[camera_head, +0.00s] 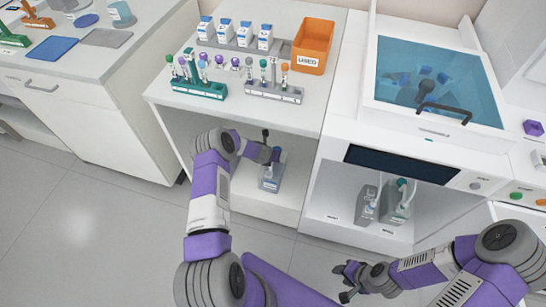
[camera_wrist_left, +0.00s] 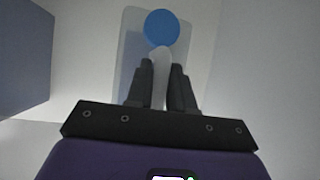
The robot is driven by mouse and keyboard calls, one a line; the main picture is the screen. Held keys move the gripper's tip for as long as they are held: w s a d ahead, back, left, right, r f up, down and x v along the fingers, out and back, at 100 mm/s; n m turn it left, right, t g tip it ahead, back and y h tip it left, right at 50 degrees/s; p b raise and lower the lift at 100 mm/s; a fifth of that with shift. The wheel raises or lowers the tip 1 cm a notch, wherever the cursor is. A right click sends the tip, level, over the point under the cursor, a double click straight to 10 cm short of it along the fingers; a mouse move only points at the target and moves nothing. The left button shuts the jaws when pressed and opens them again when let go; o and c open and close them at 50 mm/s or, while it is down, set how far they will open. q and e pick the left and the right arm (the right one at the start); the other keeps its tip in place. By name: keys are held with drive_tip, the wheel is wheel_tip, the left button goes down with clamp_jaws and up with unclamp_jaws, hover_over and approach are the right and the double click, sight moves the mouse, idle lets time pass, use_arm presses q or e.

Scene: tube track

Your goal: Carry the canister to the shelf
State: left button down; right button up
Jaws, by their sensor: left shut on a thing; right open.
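A translucent grey-blue canister (camera_head: 270,180) is in the open lower compartment of the white bench. In the left wrist view the canister (camera_wrist_left: 128,48) shows a round blue cap and a pale handle. My left gripper (camera_wrist_left: 161,82) is shut on this handle. In the head view the left gripper (camera_head: 268,154) reaches into the compartment and covers the canister's top. I cannot tell whether the canister touches the shelf board (camera_head: 250,203) below it. My right gripper (camera_head: 347,281) is open and empty, over the floor in front of the hood cabinet.
Two more canisters, one grey (camera_head: 366,204) and one with a green cap (camera_head: 398,201), stand under the hood (camera_head: 437,80). The bench top carries tube racks (camera_head: 199,89), several small boxes and an orange bin (camera_head: 314,46). The floor at left is clear.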

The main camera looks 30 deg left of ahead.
use_arm(q)
drive_tip(key=shift+f+b, duration=0.25)
drive_tip(key=shift+b, duration=0.05)
idle(0.5)
drive_tip(key=c, duration=0.9)
unclamp_jaws()
drive_tip(key=p+v, duration=0.2)
drive_tip(key=v, duration=0.5)
drive_tip(key=shift+s+r+p, duration=0.2)
drive_tip(key=shift+r+p, duration=0.05)
drive_tip(key=shift+p, duration=0.15)
drive_tip(key=shift+d, duration=0.15)
